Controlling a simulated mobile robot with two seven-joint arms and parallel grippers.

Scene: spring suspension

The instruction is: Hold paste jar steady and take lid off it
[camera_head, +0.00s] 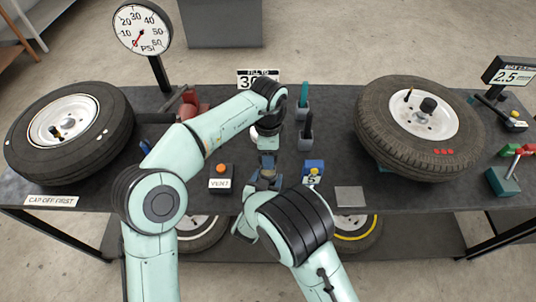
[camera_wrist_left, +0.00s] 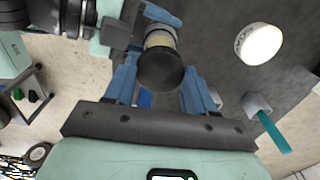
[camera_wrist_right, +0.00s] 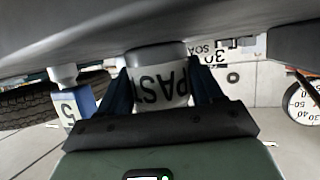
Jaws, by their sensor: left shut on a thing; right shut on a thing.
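The paste jar (camera_wrist_right: 160,88) is a white cylinder with dark PAST lettering, upside down in the right wrist view. My right gripper (camera_wrist_right: 160,92) is shut on its body, one blue finger on each side. The jar's round dark lid (camera_wrist_left: 160,70) faces the left wrist camera, with a pale yellowish band of the jar behind it. My left gripper (camera_wrist_left: 158,82) is shut on the lid. In the head view my left gripper (camera_head: 267,160) and right gripper (camera_head: 262,182) meet near the table's front middle and mostly hide the jar.
A tyre (camera_head: 65,130) lies at the left and another tyre (camera_head: 418,128) at the right. A VENT box (camera_head: 221,180), a blue box (camera_head: 313,170) and a grey square plate (camera_head: 350,197) are nearby. A teal-handled tool (camera_head: 303,95) stands behind. A white round object (camera_wrist_left: 259,45) is nearby.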

